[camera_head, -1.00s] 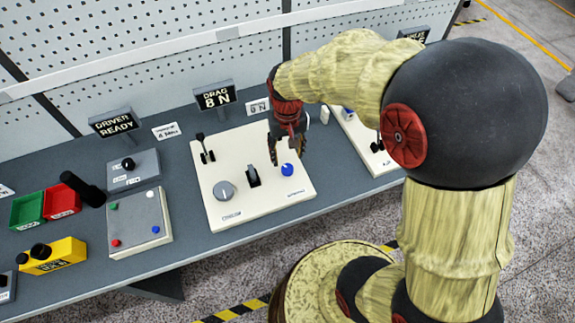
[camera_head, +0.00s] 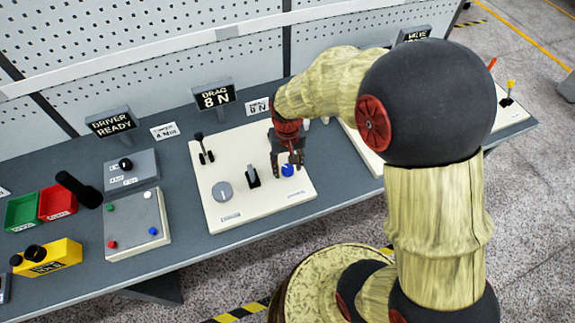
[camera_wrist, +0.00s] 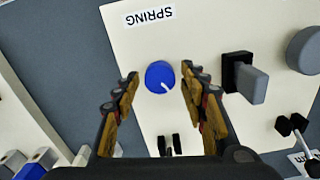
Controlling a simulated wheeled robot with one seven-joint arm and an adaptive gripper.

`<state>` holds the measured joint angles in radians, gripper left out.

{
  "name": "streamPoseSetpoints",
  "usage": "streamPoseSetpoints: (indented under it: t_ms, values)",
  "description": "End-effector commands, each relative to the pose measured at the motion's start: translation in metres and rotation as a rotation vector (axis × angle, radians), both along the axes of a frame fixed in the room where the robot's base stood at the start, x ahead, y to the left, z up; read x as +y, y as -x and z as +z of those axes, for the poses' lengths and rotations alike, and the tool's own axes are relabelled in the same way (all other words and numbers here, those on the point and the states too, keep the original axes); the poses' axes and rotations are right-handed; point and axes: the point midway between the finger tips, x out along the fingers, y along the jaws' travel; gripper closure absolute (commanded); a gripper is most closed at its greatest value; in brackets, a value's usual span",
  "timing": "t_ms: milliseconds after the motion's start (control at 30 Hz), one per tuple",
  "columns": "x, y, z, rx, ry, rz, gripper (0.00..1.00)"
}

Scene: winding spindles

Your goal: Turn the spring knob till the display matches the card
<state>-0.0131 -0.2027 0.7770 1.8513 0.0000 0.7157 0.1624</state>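The blue spring knob (camera_head: 288,171) with a white pointer line sits at the right of a cream panel (camera_head: 237,205). In the wrist view the knob (camera_wrist: 159,76) lies between my fingertips beside the label SPRING. My gripper (camera_wrist: 161,80) is open, one finger on each side of the knob, with small gaps showing. In the head view my gripper (camera_head: 287,167) is low over the knob and partly hides it. The display (camera_head: 214,97) behind the panel reads DRAG 8 N. The white card (camera_head: 257,107) beside it shows a value in N; its digit is too small to read surely.
On the same panel are a grey knob (camera_head: 222,191), a black-and-grey switch (camera_head: 253,176) and a black lever (camera_head: 202,147). In the wrist view the switch (camera_wrist: 245,78) stands close to one finger. Another cream panel (camera_head: 362,146) stands to the right.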

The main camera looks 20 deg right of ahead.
Motion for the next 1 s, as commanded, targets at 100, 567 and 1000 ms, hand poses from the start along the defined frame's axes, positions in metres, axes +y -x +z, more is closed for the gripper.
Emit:
streamPoseSetpoints:
  t_ms: [100,567,1000]
  values:
    - [0.0000,0.0000,0.0001,0.000,0.000,0.000,0.66]
    - [0.0000,0.0001,0.0001,0.000,0.000,0.000,0.92]
    - [0.0000,0.0004,0.0011,0.002,0.000,-0.077,0.96]
